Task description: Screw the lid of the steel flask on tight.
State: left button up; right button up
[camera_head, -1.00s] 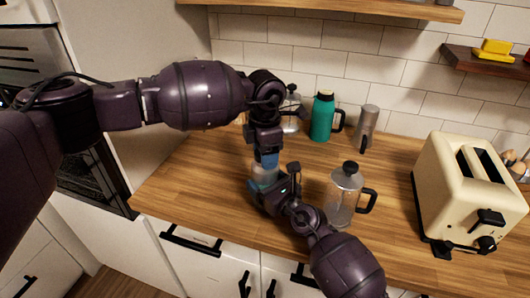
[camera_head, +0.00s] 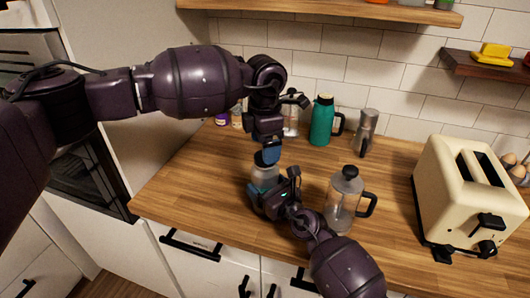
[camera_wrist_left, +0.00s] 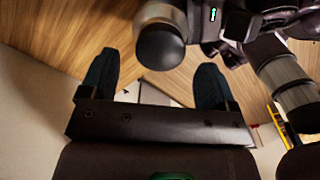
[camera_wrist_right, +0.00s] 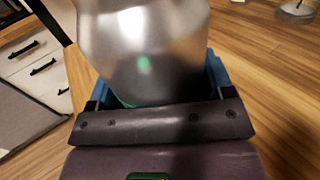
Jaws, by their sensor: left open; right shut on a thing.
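The steel flask (camera_head: 264,174) stands upright near the counter's left front, with its dark lid (camera_head: 266,159) on its mouth. How tight the lid sits cannot be told. My right gripper (camera_head: 270,197) is shut around the flask body; in the right wrist view the shiny steel flask (camera_wrist_right: 145,45) fills the space between the blue fingers. My left gripper (camera_head: 271,153) is open just above the lid. In the left wrist view the dark lid (camera_wrist_left: 160,46) shows beyond the spread fingertips of the left gripper (camera_wrist_left: 154,75), apart from them.
A glass press (camera_head: 343,200) with a black handle stands right of my right gripper. A cream toaster (camera_head: 465,190) is at the right. Bare counter lies between.

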pick_arm(q)
jog(key=shift+r, duration=0.3)
jog(key=shift+c, duration=0.5)
jog(key=shift+w+d+r, duration=0.1)
jog(key=shift+w+r, duration=0.1)
jog(key=shift+r, duration=0.65)
jog(key=shift+r+n, duration=0.4)
jog(key=shift+n, duration=0.1)
jog(key=shift+r+n, duration=0.45)
jog(key=shift+n, duration=0.75)
jog(key=n, duration=0.2)
jog(key=shift+s+n, duration=0.2)
jog(key=shift+n, duration=0.2)
jog(key=shift+f, duration=0.1)
